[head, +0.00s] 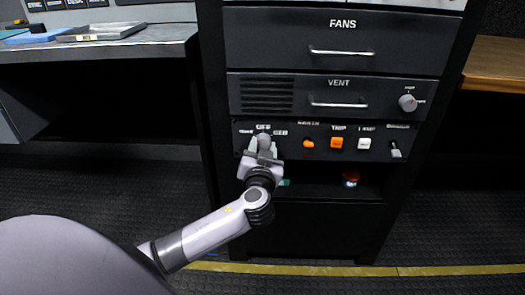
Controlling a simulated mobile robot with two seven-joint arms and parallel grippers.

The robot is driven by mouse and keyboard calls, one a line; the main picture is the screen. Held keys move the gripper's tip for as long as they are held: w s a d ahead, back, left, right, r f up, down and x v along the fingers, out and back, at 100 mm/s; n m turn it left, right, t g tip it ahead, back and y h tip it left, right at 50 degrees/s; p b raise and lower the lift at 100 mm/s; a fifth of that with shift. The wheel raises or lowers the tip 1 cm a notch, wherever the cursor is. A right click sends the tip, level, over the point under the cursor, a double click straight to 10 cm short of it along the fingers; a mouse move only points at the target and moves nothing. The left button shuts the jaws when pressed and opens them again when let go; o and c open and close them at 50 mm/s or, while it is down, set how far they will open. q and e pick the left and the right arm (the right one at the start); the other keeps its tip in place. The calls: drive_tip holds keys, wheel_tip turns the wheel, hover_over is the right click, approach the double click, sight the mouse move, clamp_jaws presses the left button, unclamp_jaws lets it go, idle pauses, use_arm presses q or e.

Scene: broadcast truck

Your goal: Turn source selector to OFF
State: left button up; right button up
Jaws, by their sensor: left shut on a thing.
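The source selector (263,138) is a small grey knob at the left end of the lower control panel. The label OFF stands just above it, with more lettering to its left and right. My left gripper (262,149) is at the knob, its fingers shut on it from the front. The fingers hide most of the knob, so I cannot tell exactly where its pointer stands. My right gripper is not in view.
The same panel (321,152) holds an orange round control (308,144), an orange button (336,143), a white button (364,144) and a toggle switch (395,149). The VENT drawer (338,89) above has a handle and knob (407,103). A desk (120,47) stands left.

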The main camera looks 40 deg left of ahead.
use_arm(q)
drive_tip(key=shift+m+p, duration=0.4)
drive_tip(key=shift+m, duration=0.4)
drive_tip(key=shift+r+m, duration=0.1)
drive_tip(key=shift+m, duration=0.4)
drive_tip(key=m+p, duration=0.1)
drive_tip(key=m, duration=0.2)
drive_tip(key=shift+p, duration=0.4)
drive_tip(key=shift+m+p, duration=0.4)
drive_tip(key=shift+m, duration=0.8)
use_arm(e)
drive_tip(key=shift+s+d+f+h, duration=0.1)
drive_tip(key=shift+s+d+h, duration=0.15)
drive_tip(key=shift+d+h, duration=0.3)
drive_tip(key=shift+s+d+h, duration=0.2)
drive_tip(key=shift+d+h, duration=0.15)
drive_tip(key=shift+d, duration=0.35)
use_arm(q)
drive_tip(key=o, duration=1)
drive_tip(key=shift+o, duration=0.2)
